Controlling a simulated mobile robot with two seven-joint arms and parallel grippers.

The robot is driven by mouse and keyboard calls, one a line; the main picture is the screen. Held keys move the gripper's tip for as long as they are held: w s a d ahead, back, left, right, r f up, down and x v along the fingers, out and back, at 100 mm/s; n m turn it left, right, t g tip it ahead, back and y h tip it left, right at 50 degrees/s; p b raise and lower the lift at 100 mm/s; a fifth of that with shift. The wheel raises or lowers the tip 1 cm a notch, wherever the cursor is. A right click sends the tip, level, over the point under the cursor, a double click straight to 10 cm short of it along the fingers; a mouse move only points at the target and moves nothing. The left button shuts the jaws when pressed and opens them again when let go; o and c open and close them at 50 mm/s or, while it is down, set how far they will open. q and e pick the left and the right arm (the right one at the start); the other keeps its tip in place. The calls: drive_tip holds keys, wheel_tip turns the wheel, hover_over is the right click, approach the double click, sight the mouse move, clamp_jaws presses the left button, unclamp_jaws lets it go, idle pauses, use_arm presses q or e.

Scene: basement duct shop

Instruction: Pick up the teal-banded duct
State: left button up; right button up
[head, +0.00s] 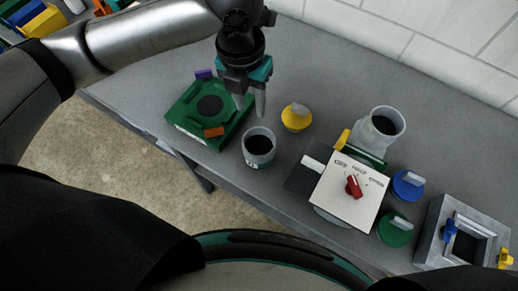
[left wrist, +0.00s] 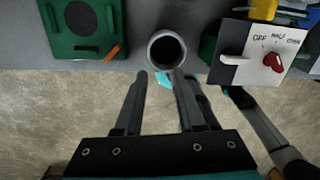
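The teal-banded duct (head: 259,160) is a short open grey cylinder standing upright on the grey table near its front edge. A small teal patch shows low on its side. My left gripper (head: 251,112) points down just behind and above it in the head view, its fingers apart and empty. In the left wrist view the duct (left wrist: 166,63) shows its dark opening beyond the fingertips of my left gripper (left wrist: 161,76), which are spread with a gap between them. I cannot tell for certain whether they touch it.
A green fixture (head: 185,128) stands left of the duct, a yellow-handled knob (head: 296,117) behind right. To the right are a white dial panel (head: 338,192), another grey duct (head: 377,143), blue (head: 407,185) and green (head: 395,231) knobs, and a square grey frame (head: 437,227).

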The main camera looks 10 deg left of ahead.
sight(246, 135)
use_arm(q)
drive_tip(key=shift+m+y, duration=0.3)
drive_tip(key=shift+m, duration=0.4)
drive_tip(key=f, duration=0.4)
drive_tip(key=a+f, duration=0.1)
drive_tip(key=f, duration=0.9)
drive_tip(key=shift+w+a+f, duration=0.15)
drive_tip(key=shift+a+f, duration=0.05)
drive_tip(key=shift+a, duration=0.1)
clamp_jaws()
drive_tip(key=shift+r, duration=0.1)
